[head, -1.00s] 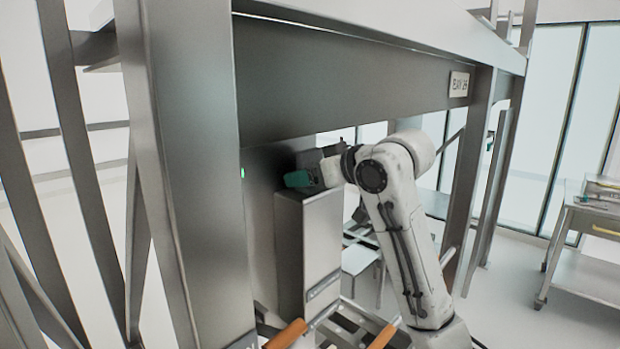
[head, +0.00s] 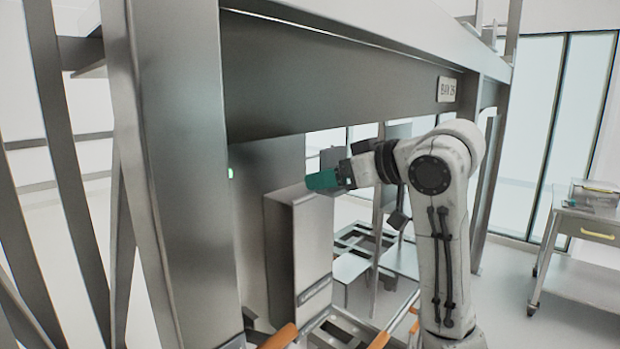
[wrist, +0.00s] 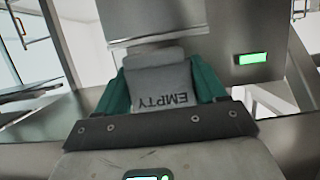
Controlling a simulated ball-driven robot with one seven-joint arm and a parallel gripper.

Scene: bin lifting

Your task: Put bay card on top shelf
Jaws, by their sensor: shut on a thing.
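The bay card (wrist: 162,82) is a grey plate marked "EMPTY", seen upside down in the wrist view. My gripper (wrist: 163,88) is shut on it, with one teal finger on each side. In the head view my gripper (head: 322,180) is just above the right edge of a tall grey box (head: 312,245); the card is too small to make out there. A metal rack stands around it, with a wide dark beam (head: 330,85) above my gripper and a lighter ledge (head: 400,30) on top. I cannot tell which surface is the top shelf.
A thick upright post (head: 175,170) stands at the left. A sign reading about "BAY 26" (head: 447,90) is on the beam. A green light (wrist: 253,58) shows right of the card. Orange-handled bars (head: 280,337) lie low, and a cart (head: 590,225) stands at right.

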